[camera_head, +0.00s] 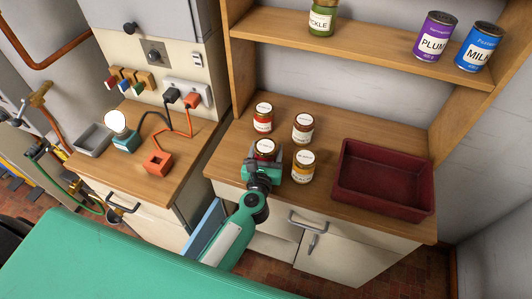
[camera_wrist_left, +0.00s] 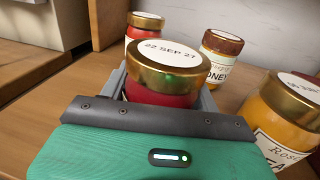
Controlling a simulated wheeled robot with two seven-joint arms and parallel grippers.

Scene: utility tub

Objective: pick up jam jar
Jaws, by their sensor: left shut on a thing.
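The jam jar (camera_head: 265,148), with red contents, a gold lid and a white top label, is among several jars on the wooden counter. In the left wrist view the jar (camera_wrist_left: 165,78) sits upright between the grey fingers, its lid label reading "22 SEP" and more. My left gripper (camera_head: 263,166) is shut on it from the front. The gripper (camera_wrist_left: 163,92) hides the jar's lower part, so I cannot tell whether its base touches the counter. My right gripper is not in view.
An orange jar (camera_head: 303,166) stands close on the right. A red jar (camera_head: 263,118) and a honey jar (camera_head: 303,128) stand behind. A dark red tub (camera_head: 383,180) sits further right on the counter (camera_head: 330,134). A shelf (camera_head: 365,42) with cans hangs above.

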